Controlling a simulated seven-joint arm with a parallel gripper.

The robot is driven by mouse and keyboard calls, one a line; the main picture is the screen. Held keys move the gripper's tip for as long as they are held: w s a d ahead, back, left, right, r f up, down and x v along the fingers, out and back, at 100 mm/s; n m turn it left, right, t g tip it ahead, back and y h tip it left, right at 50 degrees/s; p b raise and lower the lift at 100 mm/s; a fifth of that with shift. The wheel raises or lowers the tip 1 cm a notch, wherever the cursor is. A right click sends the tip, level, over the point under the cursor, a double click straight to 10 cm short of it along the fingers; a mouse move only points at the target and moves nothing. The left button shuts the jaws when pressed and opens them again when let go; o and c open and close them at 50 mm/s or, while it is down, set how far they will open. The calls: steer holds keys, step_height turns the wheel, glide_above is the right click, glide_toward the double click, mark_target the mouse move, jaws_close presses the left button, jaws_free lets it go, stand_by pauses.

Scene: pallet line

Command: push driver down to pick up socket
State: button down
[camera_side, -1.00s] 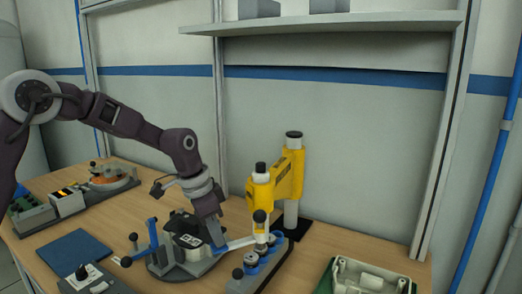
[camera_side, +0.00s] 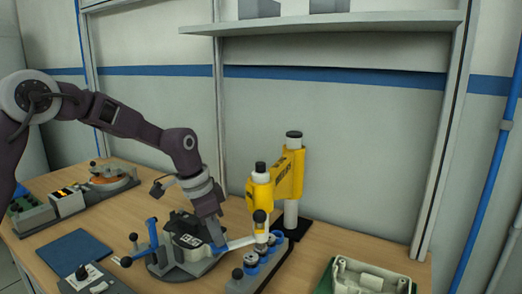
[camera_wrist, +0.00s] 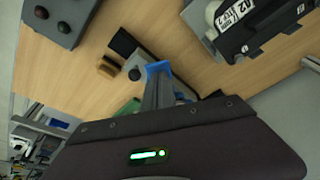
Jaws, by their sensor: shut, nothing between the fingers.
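The driver (camera_side: 260,192) is a yellow tool with a black top, carried by a yellow arm on an upright pale post (camera_side: 291,212). Its lower end stands over a grey socket rack (camera_side: 248,284) with several blue-ringed sockets (camera_side: 251,259). I cannot tell whether its tip touches a socket. My gripper (camera_side: 217,244) is shut and empty, pointing down to the left of the driver and low, near a pale bar that reaches toward the driver. In the wrist view my gripper (camera_wrist: 158,70) shows its blue fingertips together. The driver is not clearly seen there.
A dark round fixture (camera_side: 183,270) with blue handles stands just left of and below my gripper. A blue mat (camera_side: 75,250) lies further left. A pale housing on a green base (camera_side: 368,277) sits at the right. A shelf (camera_side: 330,24) hangs above.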

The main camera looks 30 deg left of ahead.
stand_by(0.4)
step_height(320, 180, up, 9)
stand_by(0.8)
steer(key=shift+r, duration=0.1)
steer(key=s+r+n+t+y, duration=0.1)
steer(key=s+r+n, duration=0.15)
steer(key=s, duration=0.65)
steer(key=s+r+n+t+y, duration=0.1)
steer(key=s+r, duration=0.3)
steer(key=s, duration=0.6)
steer(key=s+a+f+n, duration=0.1)
steer(key=s+f, duration=0.1)
steer(key=s, duration=0.4)
steer(key=s+f+n+t, duration=0.1)
steer(key=s+f+n, duration=0.1)
steer(key=s, duration=0.5)
steer(key=shift+a+f, duration=0.35)
steer(key=shift+f, duration=0.1)
steer(key=shift+w, duration=0.1)
